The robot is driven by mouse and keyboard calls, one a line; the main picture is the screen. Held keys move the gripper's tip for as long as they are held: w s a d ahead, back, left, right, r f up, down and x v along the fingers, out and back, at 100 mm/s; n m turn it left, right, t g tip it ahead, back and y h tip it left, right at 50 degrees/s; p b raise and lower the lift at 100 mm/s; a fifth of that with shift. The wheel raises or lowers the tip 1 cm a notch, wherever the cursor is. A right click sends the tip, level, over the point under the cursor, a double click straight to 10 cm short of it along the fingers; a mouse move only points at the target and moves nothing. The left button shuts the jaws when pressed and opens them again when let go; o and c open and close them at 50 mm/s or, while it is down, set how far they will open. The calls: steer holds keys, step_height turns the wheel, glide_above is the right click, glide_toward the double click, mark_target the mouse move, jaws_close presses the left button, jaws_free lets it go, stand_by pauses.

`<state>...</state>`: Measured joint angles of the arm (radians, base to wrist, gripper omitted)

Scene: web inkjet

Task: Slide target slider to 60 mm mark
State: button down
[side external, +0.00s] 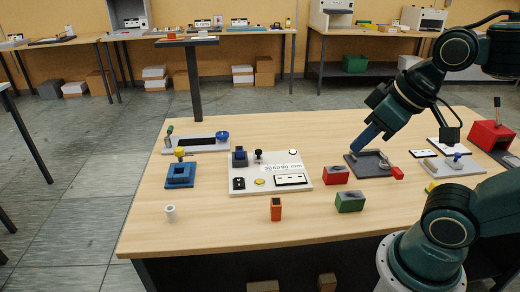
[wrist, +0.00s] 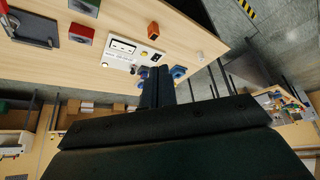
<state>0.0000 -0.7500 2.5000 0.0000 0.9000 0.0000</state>
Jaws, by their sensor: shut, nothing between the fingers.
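A white panel (side external: 300,182) lies on the wooden table, with a printed scale reading about 30, 60, 90 (side external: 282,168). A small blue block (side external: 240,157) sits at the panel's left end, left of the scale; it looks like the slider, but I cannot be sure. A black knob (side external: 258,155) stands just right of it. The panel (wrist: 122,50) also shows in the wrist view, its far part hidden behind my fingers. My gripper (side external: 361,146) is shut and empty, well right of the panel above a dark grey plate, pointing down-left. It also shows in the wrist view (wrist: 157,72).
Red (side external: 335,175) and green (side external: 350,201) boxes and an orange block (side external: 276,209) stand near the panel. A blue base with a yellow knob (side external: 180,174) is at left. A dark grey plate (side external: 366,163) lies below my gripper. The table's front left is mostly clear.

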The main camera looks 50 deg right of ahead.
steer(key=c, duration=1.5)
jaws_free()
steer(key=shift+w+r, duration=0.1)
steer(key=o, duration=0.3)
steer(key=shift+w+r, duration=0.15)
steer(key=shift+w, duration=0.05)
steer(key=w+d+r+m+g, duration=0.1)
steer(key=w+r, duration=0.1)
steer(key=w, duration=0.4)
steer(key=w+d+r+m+g, duration=0.1)
steer(key=w+d+r, duration=0.15)
steer(key=w, duration=0.35)
steer(key=m+g, duration=0.4)
glide_above(259, 151)
step_height(259, 151, down, 20)
steer(key=shift+w+r, duration=0.1)
steer(key=shift+r, duration=0.1)
step_height(259, 151, down, 14)
steer(key=shift+r, duration=0.1)
